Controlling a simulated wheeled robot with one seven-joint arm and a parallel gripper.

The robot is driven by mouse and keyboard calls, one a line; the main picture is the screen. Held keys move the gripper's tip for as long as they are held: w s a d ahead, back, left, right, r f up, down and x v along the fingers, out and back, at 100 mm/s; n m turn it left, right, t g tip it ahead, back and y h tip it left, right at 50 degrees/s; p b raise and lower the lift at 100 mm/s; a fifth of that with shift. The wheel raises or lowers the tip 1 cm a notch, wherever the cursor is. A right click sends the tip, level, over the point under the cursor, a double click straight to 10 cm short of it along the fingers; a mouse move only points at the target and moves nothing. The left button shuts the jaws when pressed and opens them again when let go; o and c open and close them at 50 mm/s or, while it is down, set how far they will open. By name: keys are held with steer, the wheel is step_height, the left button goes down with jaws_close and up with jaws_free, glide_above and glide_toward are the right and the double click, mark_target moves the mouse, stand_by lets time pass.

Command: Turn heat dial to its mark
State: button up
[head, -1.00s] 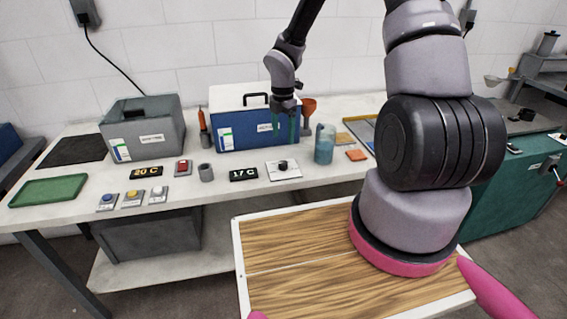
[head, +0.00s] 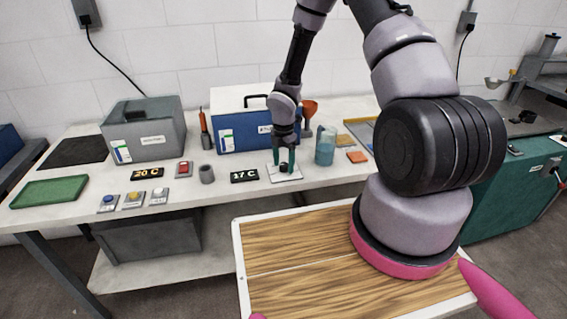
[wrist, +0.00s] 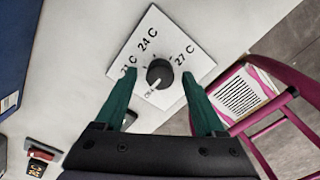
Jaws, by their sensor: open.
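The heat dial (wrist: 159,73) is a dark round knob on a white plate (wrist: 190,46) with printed marks, among them 24 C and 27 C. In the wrist view its pale pointer line faces the lower left, towards a small label that I cannot read surely. In the head view the dial (head: 284,168) sits on the bench, partly hidden by my gripper. My gripper (wrist: 160,100) is open, its two green fingers apart on either side of the dial's near side. In the head view my gripper (head: 286,165) is right over the plate. I cannot tell whether the fingers touch the knob.
A blue and white box (head: 240,130) stands behind.

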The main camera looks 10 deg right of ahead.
jaws_close()
steer(key=shift+m, duration=0.3)
steer(key=m, duration=0.5)
steer(key=shift+w, duration=0.1)
steer(key=m, duration=0.6)
steer(key=shift+m, duration=0.3)
steer(key=m, duration=0.5)
steer(key=shift+w+m, duration=0.1)
steer(key=shift+m, duration=0.2)
steer(key=m, duration=0.6)
steer(key=shift+d, duration=0.1)
